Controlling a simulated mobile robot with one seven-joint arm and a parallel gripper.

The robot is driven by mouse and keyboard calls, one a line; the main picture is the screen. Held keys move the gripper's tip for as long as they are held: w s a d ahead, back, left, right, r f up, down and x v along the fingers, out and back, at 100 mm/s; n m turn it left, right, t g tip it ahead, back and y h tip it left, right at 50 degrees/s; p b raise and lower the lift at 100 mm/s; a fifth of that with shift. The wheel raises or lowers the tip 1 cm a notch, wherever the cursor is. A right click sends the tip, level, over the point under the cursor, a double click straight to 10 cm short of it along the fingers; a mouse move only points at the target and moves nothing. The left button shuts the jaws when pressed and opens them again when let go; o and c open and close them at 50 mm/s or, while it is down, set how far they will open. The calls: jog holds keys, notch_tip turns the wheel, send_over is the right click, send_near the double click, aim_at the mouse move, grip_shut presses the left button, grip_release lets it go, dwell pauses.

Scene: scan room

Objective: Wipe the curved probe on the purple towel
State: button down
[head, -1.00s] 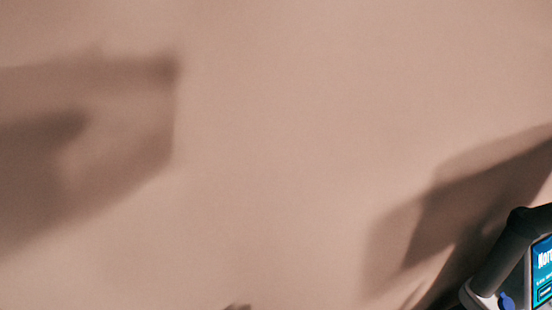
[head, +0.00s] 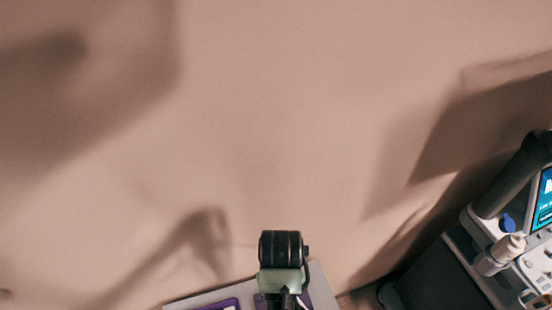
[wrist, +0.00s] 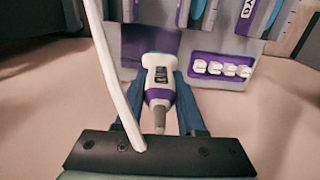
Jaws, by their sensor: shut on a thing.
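My gripper (wrist: 158,74) is shut on a white and purple probe (wrist: 158,88), which sits between its two blue fingers in the wrist view. The probe's wide white head points away from the wrist and its grey cable end points toward it. A flat dark purple patch, which looks like the towel (wrist: 140,44), lies on the table beyond the probe head. I cannot tell whether the head touches it. In the head view my arm's end stands at the bottom centre and hides the probe; a bit of purple (head: 305,300) shows beside it.
A purple tray (wrist: 246,84) with several white items lies right of the towel in the wrist view. Grey and purple objects (wrist: 240,15) stand at the top. A white cable (wrist: 112,70) crosses the left. A scanner console (head: 530,230) stands at the right of the head view.

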jog(key=m, duration=0.1)
jog(key=s+r+m, duration=0.1)
jog(key=m, duration=0.1)
jog(key=shift+s+a+r+m, duration=0.1)
jog(key=shift+s+a+m, duration=0.05)
jog(key=shift+a+m, duration=0.2)
jog(key=shift+w+f, duration=0.2)
jog(key=shift+w, duration=0.1)
jog(key=w+f+b, duration=0.1)
jog(key=f, duration=0.3)
jog(key=w+f+m+b, duration=0.1)
jog(key=f+b, duration=0.1)
jog(key=f, duration=0.3)
jog(key=w+f+m+b, duration=0.1)
jog(key=f, duration=0.4)
jog(key=shift+w, duration=0.25)
jog(key=shift+f+b, duration=0.3)
jog(key=shift+b, duration=0.15)
dwell(0.4)
jog(key=shift+d, duration=0.1)
jog(key=shift+w+d, duration=0.3)
jog(key=shift+d, duration=0.75)
jog(key=shift+w+d, duration=0.25)
jog(key=shift+d, duration=0.8)
jog(key=shift+a, duration=0.1)
